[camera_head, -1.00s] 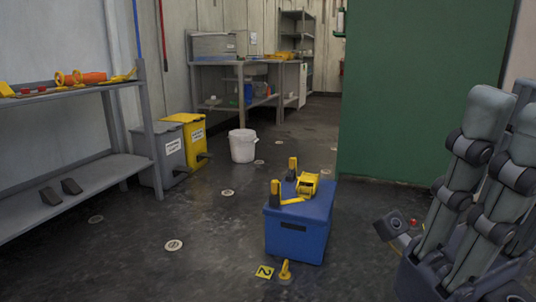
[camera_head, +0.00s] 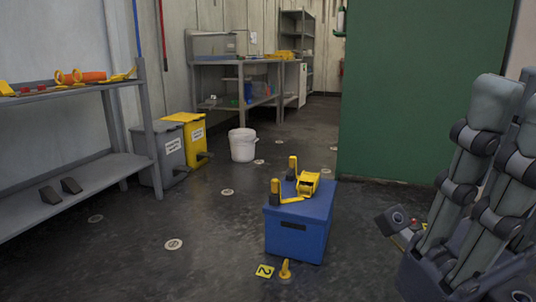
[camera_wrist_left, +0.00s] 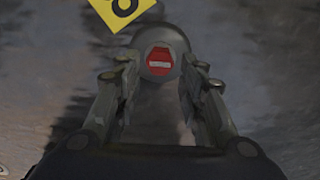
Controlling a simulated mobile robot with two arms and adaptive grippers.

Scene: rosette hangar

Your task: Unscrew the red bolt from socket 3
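In the left wrist view, a red bolt head (camera_wrist_left: 159,62) with a white bar sits in a round grey socket (camera_wrist_left: 170,34). My left gripper (camera_wrist_left: 155,80) is open; its two fingers are spread on either side of the near part of the bolt and socket. I cannot tell whether they touch it. A yellow number tag (camera_wrist_left: 122,10) lies just beyond, cut off by the frame edge, so its number is unclear. In the head view, grey arm parts of mine stand at the right, with a small red spot (camera_head: 424,226) beside them. My right gripper is not seen.
A blue box (camera_head: 297,232) with yellow fittings on top stands mid-floor. A yellow bolt (camera_head: 285,271) and a tag marked 2 (camera_head: 264,271) are in front of it. A green wall panel (camera_head: 428,90) is behind; shelves (camera_head: 90,180) stand left.

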